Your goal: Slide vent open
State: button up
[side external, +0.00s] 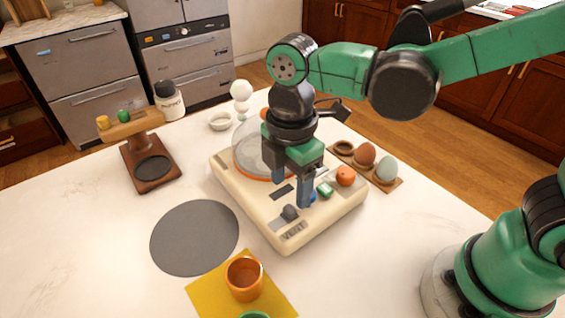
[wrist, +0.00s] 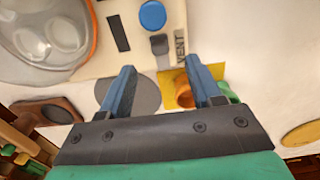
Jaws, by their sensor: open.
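The vent slider is a small dark grey knob (side external: 290,212) by the "VENT" label at the front corner of a cream appliance base (side external: 240,197). The knob also shows in the wrist view (wrist: 159,45), just beyond the fingertips and roughly centred between them. My gripper (side external: 291,192) is open and empty, with its blue fingers pointing down over the control panel, close to the knob. In the wrist view its two fingers (wrist: 160,66) are spread apart. I cannot tell whether a finger touches the panel.
A clear dome with an orange ring (side external: 262,179) stands behind the panel. An orange knob (side external: 346,176) and green switch (side external: 325,189) sit beside my gripper. An egg holder (side external: 398,184) is at right. A grey mat (side external: 194,238) and orange cup (side external: 244,280) lie in front.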

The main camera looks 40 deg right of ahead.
aim_at(290, 208)
jog(key=shift+f, duration=2.5)
grip_shut()
